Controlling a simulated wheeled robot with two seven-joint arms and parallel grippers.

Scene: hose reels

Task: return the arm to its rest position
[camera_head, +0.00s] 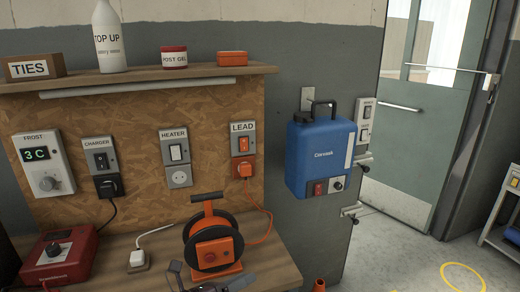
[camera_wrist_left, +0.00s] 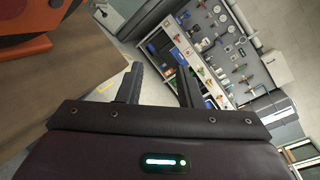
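My left gripper (camera_head: 208,281) shows at the bottom edge of the head view, just in front of the orange hose or cable reel (camera_head: 212,249), with most of its arm out of frame. In the left wrist view, the two dark fingers of the left gripper (camera_wrist_left: 160,70) stand apart with nothing between them. I cannot tell from the head view whether the gripper touches the reel. An orange part, likely of the reel (camera_wrist_left: 25,48), shows at the upper left of the wrist view. My right gripper is not in view.
The wooden bench (camera_head: 150,278) holds a red charger box (camera_head: 60,258) and a white plug (camera_head: 138,259). Above are a shelf (camera_head: 130,80) and wall switches. A blue box (camera_head: 318,157) hangs on the wall at right. Open floor (camera_head: 400,245) lies further right.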

